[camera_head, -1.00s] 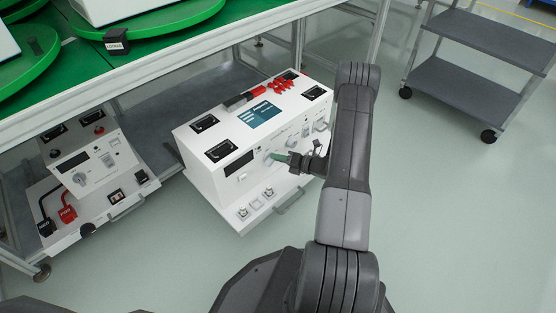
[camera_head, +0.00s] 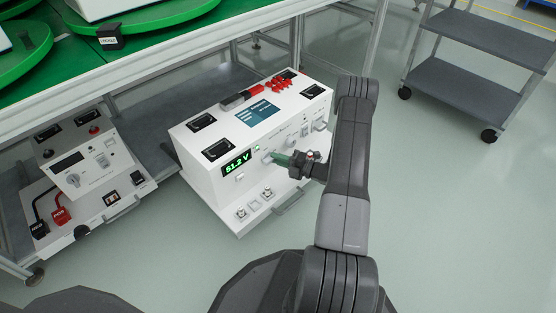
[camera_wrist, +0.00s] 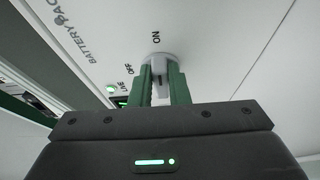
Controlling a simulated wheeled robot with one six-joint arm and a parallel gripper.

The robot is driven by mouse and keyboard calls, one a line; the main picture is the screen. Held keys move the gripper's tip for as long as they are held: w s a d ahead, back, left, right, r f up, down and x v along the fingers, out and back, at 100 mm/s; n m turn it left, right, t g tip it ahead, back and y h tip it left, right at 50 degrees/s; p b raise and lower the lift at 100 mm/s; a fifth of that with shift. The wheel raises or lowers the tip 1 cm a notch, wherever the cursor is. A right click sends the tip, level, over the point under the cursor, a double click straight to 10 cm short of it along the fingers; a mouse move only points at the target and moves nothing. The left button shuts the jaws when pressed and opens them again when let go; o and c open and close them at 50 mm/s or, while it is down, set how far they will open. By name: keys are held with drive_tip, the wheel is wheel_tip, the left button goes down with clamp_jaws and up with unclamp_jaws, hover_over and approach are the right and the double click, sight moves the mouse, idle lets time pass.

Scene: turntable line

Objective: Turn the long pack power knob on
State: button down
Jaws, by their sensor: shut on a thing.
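The long battery pack (camera_head: 215,175) is a white box on a slide-out shelf under the bench. Its power knob (camera_wrist: 158,60) is pale grey on the front panel, with printed ON above it and OFF to its left in the wrist view. The knob's grip lies along the line toward ON. My gripper (camera_wrist: 160,80) has its green fingers closed on both sides of the knob; it also shows in the head view (camera_head: 280,158). The pack's display (camera_head: 237,164) is lit green and reads 51.2 V. A green LIVE lamp (camera_wrist: 111,88) glows beside the knob.
A second, shorter white unit (camera_head: 90,165) with red and black plugs stands to the left. The green-topped bench (camera_head: 150,45) overhangs behind the pack. A grey cart (camera_head: 470,90) stands at the right. The floor in front is clear.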

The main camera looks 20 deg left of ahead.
idle(0.3)
drive_tip(key=c, duration=1.4)
unclamp_jaws()
drive_tip(key=shift+d, duration=0.1)
drive_tip(key=d+p, duration=0.3)
drive_tip(key=d, duration=1)
drive_tip(key=shift+d+f+p, duration=0.1)
drive_tip(key=shift+d+p, duration=0.25)
drive_tip(key=shift+a, duration=0.15)
drive_tip(key=a+b, duration=0.3)
drive_tip(key=a, duration=1)
drive_tip(key=shift+a+b, duration=0.3)
